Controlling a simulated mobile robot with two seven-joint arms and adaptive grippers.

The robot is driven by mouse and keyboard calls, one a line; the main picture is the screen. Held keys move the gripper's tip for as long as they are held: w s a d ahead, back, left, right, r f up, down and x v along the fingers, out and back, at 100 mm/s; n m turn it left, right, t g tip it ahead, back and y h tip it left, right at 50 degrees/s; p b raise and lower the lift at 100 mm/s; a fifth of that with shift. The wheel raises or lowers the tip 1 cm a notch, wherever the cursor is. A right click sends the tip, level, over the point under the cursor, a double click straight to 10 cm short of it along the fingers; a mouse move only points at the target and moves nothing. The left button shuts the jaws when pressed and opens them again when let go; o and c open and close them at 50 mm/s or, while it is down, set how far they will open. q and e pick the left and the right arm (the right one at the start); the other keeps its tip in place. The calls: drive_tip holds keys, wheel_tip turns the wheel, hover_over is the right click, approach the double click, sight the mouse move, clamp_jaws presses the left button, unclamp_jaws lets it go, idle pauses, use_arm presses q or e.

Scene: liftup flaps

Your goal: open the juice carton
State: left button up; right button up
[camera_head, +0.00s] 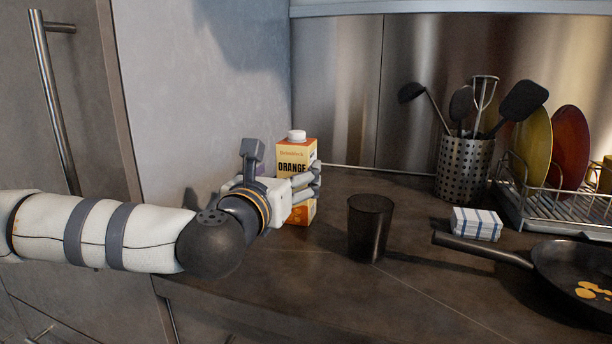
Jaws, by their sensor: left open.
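The orange juice carton (292,158) stands upright on the dark counter near the back left wall. Its white cap (296,136) sits on the top. My left gripper (312,182) is at the carton's front, with its fingers across the middle of the carton and hiding part of it. The fingers are open; I cannot tell whether they touch the carton. My right gripper is not in view.
A dark cup (369,228) stands to the right of the carton. Further right are a utensil holder (463,168), a striped cloth (476,224), a dish rack (530,214) with plates and a frying pan (560,262). The front left counter (270,285) is clear.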

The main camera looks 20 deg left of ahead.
sight(292, 148)
use_arm(q)
drive_tip(key=f, duration=0.4)
drive_tip(key=s+f, duration=0.1)
drive_tip(key=f, duration=0.2)
drive_tip(key=shift+f+b, duration=0.1)
drive_tip(key=shift+b, duration=0.3)
drive_tip(key=w, duration=0.7)
drive_tip(key=shift+w+r, duration=0.3)
drive_tip(key=shift+w, duration=0.1)
drive_tip(key=c, duration=1.6)
wheel_tip(292, 148, up, 10)
drive_tip(key=shift+r+p, duration=0.1)
drive_tip(key=shift+p, duration=0.45)
drive_tip(key=o, duration=0.9)
drive_tip(key=shift+c, duration=0.2)
drive_tip(key=c, duration=1)
drive_tip(key=shift+c, duration=0.2)
